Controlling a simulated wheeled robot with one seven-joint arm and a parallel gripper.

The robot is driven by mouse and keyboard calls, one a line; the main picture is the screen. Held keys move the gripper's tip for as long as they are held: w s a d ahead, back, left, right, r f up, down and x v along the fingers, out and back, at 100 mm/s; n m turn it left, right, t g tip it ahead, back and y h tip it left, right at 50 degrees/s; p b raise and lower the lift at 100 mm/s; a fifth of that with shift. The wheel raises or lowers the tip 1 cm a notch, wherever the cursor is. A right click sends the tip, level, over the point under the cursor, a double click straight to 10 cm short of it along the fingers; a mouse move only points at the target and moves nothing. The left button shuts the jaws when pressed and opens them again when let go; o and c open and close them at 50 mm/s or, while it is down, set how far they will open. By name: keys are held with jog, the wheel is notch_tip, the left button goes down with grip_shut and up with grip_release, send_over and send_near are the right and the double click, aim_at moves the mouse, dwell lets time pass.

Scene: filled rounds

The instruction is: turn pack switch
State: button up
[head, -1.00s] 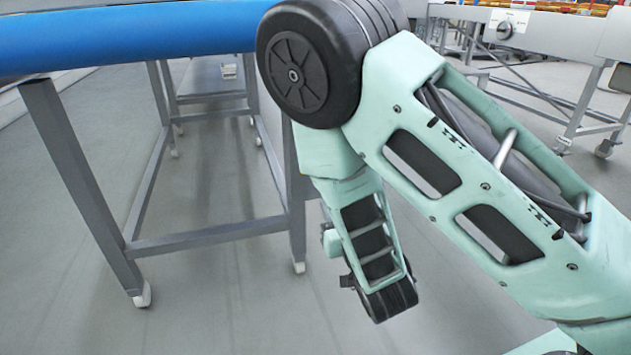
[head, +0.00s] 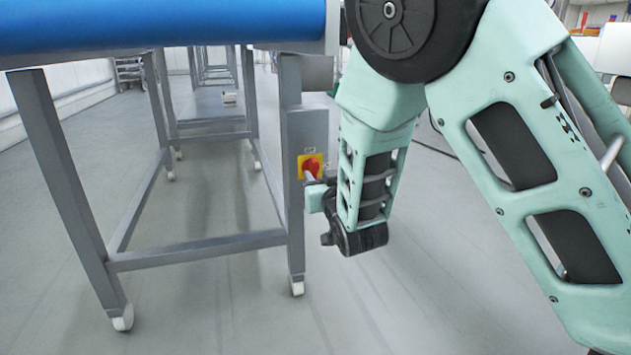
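The pack switch is a red rotary knob (head: 311,167) on a yellow plate, with small pale labels above and below it. It is on a grey box (head: 308,130) fixed to the right front leg of the blue-belted conveyor (head: 160,28). My mint-green arm reaches down to the right of the box. My gripper (head: 314,190) is at the arm's lower end, just below the knob in the picture and overlapping the plate's lower edge. My wrist mostly hides the fingers. I cannot tell whether they touch the knob or are open or shut.
The conveyor's grey frame and white-footed legs (head: 70,190) stand at the left. The floor (head: 220,310) in front is clear. A dark cable (head: 435,150) lies behind my arm. White equipment (head: 612,48) stands at the far right.

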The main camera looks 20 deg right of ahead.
aim_at(316, 171)
jog(key=shift+w+b, duration=0.5)
jog(key=shift+w, duration=1.3)
grip_shut()
jog(key=shift+m, duration=0.3)
jog(key=shift+d+m+b, duration=0.15)
jog(key=shift+m+b, duration=0.45)
jog(key=shift+m, duration=1.9)
jog(key=shift+f, duration=0.1)
grip_release()
